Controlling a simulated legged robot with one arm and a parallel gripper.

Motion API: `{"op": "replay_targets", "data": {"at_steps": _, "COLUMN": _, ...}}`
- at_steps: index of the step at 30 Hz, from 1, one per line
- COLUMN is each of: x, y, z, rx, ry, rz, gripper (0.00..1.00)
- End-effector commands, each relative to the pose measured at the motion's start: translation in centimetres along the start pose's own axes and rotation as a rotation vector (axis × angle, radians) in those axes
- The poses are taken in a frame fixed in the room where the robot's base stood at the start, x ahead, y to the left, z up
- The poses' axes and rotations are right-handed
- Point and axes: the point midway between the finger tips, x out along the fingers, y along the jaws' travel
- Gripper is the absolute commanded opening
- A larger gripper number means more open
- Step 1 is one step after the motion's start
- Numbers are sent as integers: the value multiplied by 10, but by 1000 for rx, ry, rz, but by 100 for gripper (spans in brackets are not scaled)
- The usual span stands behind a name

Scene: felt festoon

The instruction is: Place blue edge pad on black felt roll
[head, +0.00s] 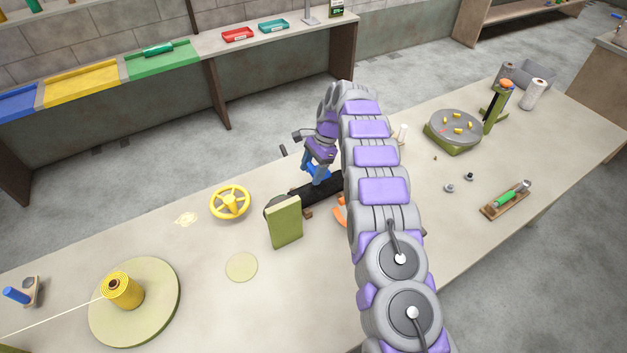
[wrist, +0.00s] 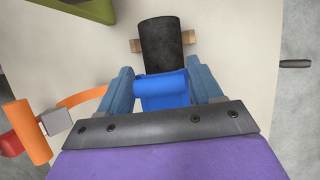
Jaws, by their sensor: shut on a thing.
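The black felt roll (head: 297,196) lies on the table on small wooden blocks, just right of an olive green block. It also shows in the wrist view (wrist: 161,45), running away from my gripper. The blue edge pad (wrist: 163,90) is between the fingers of my gripper (wrist: 165,88), which is shut on it. In the wrist view the pad overlaps the roll's near end. I cannot tell whether it rests on it.
An olive green block (head: 285,222) stands close left of the roll. An orange curved item (head: 339,215) lies close by, partly behind my arm. A yellow handwheel (head: 230,202) is further left. A round turntable (head: 454,128) stands at the right. Bare table lies in front.

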Motion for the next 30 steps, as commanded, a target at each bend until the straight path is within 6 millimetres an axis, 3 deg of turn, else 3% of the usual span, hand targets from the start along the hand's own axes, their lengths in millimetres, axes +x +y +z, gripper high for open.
{"op": "replay_targets", "data": {"at_steps": 10, "x": 42, "y": 3, "z": -22, "rx": 0, "ry": -7, "rz": 1, "gripper": 31}}
{"op": "replay_targets", "data": {"at_steps": 24, "x": 48, "y": 0, "z": -21, "rx": -1, "ry": -2, "rz": 0, "gripper": 31}}
{"op": "replay_targets", "data": {"at_steps": 25, "x": 48, "y": 0, "z": -21, "rx": -1, "ry": -2, "rz": 0, "gripper": 68}}
{"op": "replay_targets", "data": {"at_steps": 30, "x": 48, "y": 0, "z": -22, "rx": -1, "ry": -2, "rz": -1, "gripper": 84}}
